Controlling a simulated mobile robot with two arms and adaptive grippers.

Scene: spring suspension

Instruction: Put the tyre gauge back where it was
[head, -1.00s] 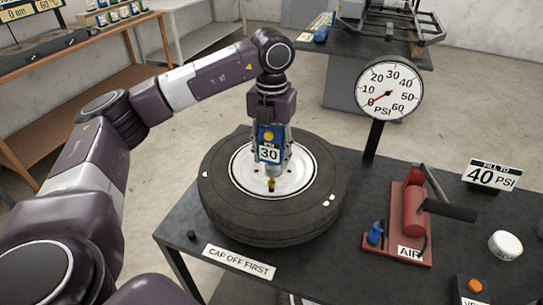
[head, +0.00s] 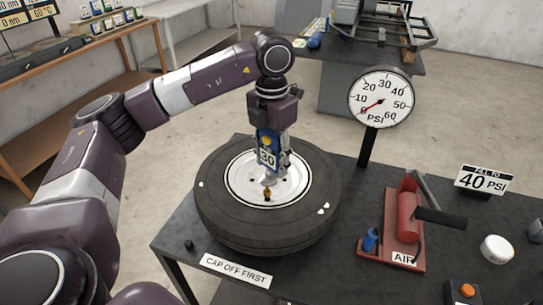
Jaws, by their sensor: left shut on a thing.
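The tyre gauge (head: 267,157) is blue, with a display reading 30. My left gripper (head: 268,148) is shut on it and holds it upright over the white wheel hub (head: 300,178). The gauge's lower end is just above a small brass valve (head: 267,194) on the hub; I cannot tell whether they touch. The tyre (head: 215,205) lies flat on the dark table (head: 335,265). My right gripper is not in view.
A round dial on a post (head: 381,98) stands behind right, its needle near 0. A red air pump (head: 405,225) and a 40 PSI sign (head: 484,180) are to the right. A black cap (head: 189,245) and a CAP OFF FIRST label (head: 236,269) lie at the front left.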

